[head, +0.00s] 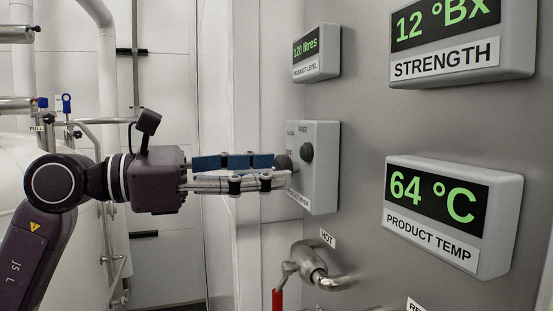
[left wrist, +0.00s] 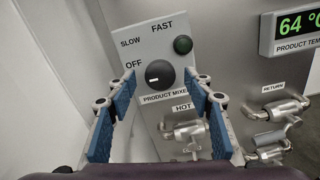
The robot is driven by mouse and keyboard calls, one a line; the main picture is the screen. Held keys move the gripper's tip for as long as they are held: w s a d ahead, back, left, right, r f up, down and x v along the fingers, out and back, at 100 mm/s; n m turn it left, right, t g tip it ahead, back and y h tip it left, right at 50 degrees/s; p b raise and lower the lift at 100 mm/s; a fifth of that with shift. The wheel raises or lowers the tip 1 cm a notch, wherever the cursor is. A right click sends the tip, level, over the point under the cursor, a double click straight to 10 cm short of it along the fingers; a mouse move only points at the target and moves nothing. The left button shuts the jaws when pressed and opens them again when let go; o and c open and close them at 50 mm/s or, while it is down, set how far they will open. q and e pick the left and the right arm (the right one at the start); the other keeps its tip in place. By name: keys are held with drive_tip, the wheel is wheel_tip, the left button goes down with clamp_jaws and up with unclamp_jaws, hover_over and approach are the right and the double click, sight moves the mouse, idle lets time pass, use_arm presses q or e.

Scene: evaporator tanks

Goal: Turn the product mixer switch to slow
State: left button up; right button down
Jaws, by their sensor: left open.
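The product mixer switch is a round black knob (left wrist: 160,78) on a grey box (head: 325,170) on the steel panel. In the left wrist view it has a short white mark left of its centre, on the OFF side. OFF, SLOW and FAST labels surround its left and top. A dark green button (left wrist: 183,44) sits above right of it. My left gripper (head: 280,171) is open, its fingers pointing at the box. In the left wrist view the fingertips (left wrist: 160,86) lie on either side of the knob; contact is not visible. In the head view the fingers partly hide the knob.
Below the box, a HOT outlet pipe (head: 318,277) with a red-handled valve (head: 278,298) sticks out. A product temp display (head: 453,215) is to the right, and a product level display (head: 317,53) is above. A RETURN valve (left wrist: 270,140) is at lower right.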

use_arm(q)
drive_tip(key=shift+x, duration=1.05)
drive_tip(key=shift+c, duration=0.3)
drive_tip(key=c, duration=1.1)
